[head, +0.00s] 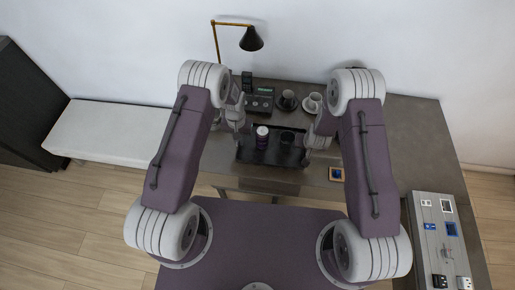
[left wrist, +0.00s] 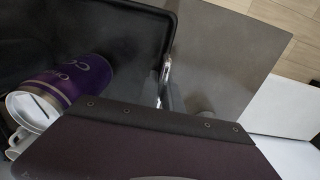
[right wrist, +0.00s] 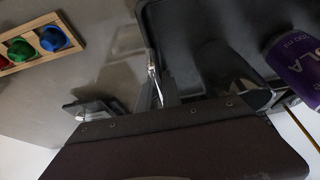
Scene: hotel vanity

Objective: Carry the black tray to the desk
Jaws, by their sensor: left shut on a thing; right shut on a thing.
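The black tray (head: 247,156) is over the front middle of the grey desk (head: 408,135). I cannot tell whether it touches the desktop. A purple can (head: 262,141) stands on it with a dark cup (head: 287,138) to its right. My left gripper (head: 238,128) is shut on the tray's left edge, and the tray's rim shows at the jaws in the left wrist view (left wrist: 168,50). My right gripper (head: 307,143) is shut on the right edge; the rim also shows in the right wrist view (right wrist: 147,30). The fingertips are partly hidden by the gripper bodies.
Behind the tray are a dark boxy device (head: 259,102), a dark cup on a saucer (head: 288,100), a pale cup (head: 314,101) and a lamp (head: 251,40). A small wooden holder with coloured pieces (head: 337,174) lies right. A panel (head: 435,235) is at lower right; a white bench (head: 110,130) is left.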

